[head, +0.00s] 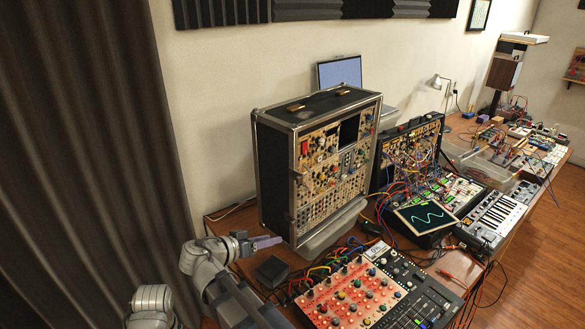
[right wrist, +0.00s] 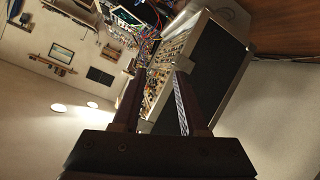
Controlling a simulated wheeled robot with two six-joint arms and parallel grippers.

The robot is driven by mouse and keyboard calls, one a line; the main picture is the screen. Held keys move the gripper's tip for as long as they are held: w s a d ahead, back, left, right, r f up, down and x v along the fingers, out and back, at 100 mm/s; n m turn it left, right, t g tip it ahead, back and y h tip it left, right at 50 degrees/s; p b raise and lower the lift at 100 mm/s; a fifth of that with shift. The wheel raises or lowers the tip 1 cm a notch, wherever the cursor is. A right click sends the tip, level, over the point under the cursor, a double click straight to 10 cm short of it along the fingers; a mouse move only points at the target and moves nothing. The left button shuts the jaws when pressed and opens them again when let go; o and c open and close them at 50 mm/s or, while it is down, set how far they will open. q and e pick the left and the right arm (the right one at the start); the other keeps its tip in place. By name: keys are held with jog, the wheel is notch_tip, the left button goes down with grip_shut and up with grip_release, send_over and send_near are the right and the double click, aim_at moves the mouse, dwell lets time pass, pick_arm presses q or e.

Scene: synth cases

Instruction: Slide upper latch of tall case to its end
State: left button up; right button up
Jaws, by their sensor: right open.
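The tall case (head: 275,175) stands upright at the table's left end, black-sided with metal edges and a panel full of knobs and jacks. A small metal fitting (head: 297,177) on its front left edge looks like the upper latch; its slide position is too small to tell. My right gripper (head: 278,240) is low at the left of the case, apart from the latch, with its fingers pointing right. In the right wrist view its two fingers (right wrist: 155,82) are open with nothing held, and the case (right wrist: 217,62) appears tilted beyond them. My left gripper is out of view.
A red mixer (head: 350,295) with cables lies in front of the case. A small black box (head: 271,271) sits near my right gripper. A second, shorter synth case (head: 412,150) stands to the right. A dark curtain (head: 80,150) hangs at the left.

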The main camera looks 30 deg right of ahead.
aim_at(297, 180)
jog(key=w+d+r+m+t+h+p, duration=0.1)
jog(key=w+d+r+m+h, duration=0.15)
jog(key=r, duration=0.35)
jog(key=w+d+r+m+h+p, duration=0.1)
jog(key=r+m+h, duration=0.15)
jog(key=r, duration=0.35)
jog(key=shift+x, duration=3.75)
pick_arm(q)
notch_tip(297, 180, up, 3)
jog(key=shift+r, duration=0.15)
pick_arm(e)
jog(key=shift+r, duration=0.1)
grip_shut()
